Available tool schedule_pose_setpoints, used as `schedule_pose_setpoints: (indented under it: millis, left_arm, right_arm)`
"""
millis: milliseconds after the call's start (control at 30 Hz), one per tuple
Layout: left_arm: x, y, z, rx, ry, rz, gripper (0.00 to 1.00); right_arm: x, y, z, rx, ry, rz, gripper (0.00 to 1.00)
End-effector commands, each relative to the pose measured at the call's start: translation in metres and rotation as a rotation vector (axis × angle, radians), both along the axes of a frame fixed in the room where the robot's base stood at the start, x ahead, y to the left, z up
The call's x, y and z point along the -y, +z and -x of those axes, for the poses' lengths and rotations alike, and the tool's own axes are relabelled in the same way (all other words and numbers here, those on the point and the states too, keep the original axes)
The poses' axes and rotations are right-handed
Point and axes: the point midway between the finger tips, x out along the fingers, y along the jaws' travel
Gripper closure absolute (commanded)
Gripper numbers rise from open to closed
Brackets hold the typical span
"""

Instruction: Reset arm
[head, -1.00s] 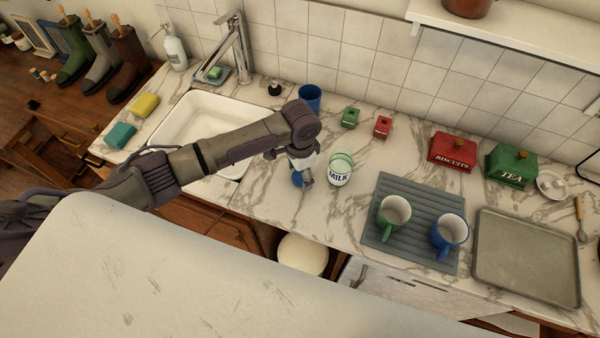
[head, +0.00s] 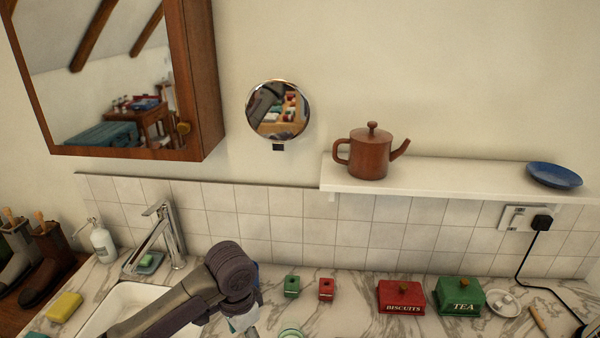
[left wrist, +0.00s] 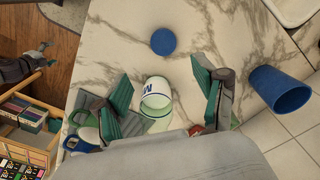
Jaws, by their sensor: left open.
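My left arm comes in from the lower left of the head view, over the sink. Its wrist shows, but the fingertips are cut off by the bottom edge. In the left wrist view my left gripper (left wrist: 165,100) is open, with its two green-padded fingers spread apart. The white milk mug (left wrist: 155,104) shows between and beyond the fingers, and I cannot tell how far off it is. A blue round lid or disc (left wrist: 163,41) lies on the marble counter (left wrist: 205,25). A blue cup (left wrist: 279,92) is to the right of the gripper. My right gripper is not in view.
The biscuits box (head: 402,297) and tea box (head: 460,296) stand on the counter under a shelf (head: 450,181) bearing a brown teapot (head: 371,156) and blue plate (head: 555,176). The tap (head: 162,236) rises behind the sink. A wooden cabinet (head: 199,75) hangs above.

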Motion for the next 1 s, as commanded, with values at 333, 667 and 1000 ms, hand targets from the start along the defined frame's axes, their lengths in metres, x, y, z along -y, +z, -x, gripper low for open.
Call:
schedule_pose_setpoints:
  millis: [333, 667, 1000]
  left_arm:
    - [0.053, -0.053, 0.096, 0.118, 0.104, 0.239, 0.29]
    - [0.009, -0.063, 0.163, 0.227, 0.377, 0.240, 0.29]
    - [-0.047, -0.061, 0.215, 0.276, 0.553, 0.125, 0.29]
  right_arm:
    - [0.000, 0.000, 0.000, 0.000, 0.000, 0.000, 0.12]
    - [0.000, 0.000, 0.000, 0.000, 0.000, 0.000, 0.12]
    - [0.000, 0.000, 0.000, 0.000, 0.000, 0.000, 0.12]
